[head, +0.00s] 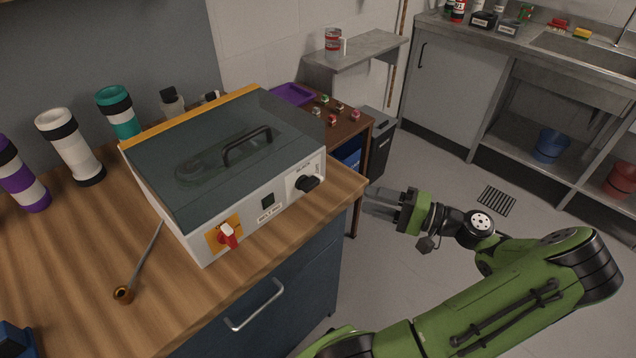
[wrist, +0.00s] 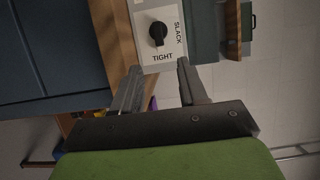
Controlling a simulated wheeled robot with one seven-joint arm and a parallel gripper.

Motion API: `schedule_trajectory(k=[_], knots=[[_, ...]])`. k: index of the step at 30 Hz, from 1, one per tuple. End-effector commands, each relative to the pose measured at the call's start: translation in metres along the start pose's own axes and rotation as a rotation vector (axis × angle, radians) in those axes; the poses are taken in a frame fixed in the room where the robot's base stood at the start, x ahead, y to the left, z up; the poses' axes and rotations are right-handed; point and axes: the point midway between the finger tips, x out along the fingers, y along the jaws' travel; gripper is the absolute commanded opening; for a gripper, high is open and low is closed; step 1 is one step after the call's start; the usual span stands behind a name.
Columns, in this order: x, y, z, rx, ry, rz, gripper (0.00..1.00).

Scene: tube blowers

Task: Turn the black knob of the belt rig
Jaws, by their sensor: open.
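The belt rig (head: 215,165) is a white box with a dark see-through lid and a black handle, standing on the wooden bench. Its black knob (head: 307,184) is at the right end of the front panel. In the wrist view the black knob (wrist: 158,34) sits on a white plate marked SLACK and TIGHT, with its pointer upright in the picture. My gripper (head: 372,201) is open and empty, to the right of the knob and apart from it. In the wrist view my gripper's fingertips (wrist: 158,68) lie either side of the space below the knob.
A red switch (head: 228,236) on a yellow plate is at the panel's left end. A ladle-like tool (head: 125,293) lies on the bench in front. Several tubes, including a white one (head: 70,147), stand behind left. The floor around my arm is open.

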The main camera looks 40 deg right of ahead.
Motion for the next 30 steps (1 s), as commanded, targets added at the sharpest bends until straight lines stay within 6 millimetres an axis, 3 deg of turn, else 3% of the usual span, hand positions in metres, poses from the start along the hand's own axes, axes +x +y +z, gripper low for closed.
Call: schedule_trajectory(k=[9,15,19,26,30], knots=[[0.083,0.004,0.002,0.001,-0.008,0.003,0.43],[0.121,0.004,0.001,0.001,-0.004,0.004,0.43],[0.131,0.003,0.001,0.001,-0.003,0.004,0.43],[0.132,0.002,0.001,0.002,-0.002,0.005,0.43],[0.132,0.002,0.001,0.002,-0.002,0.004,0.23]])
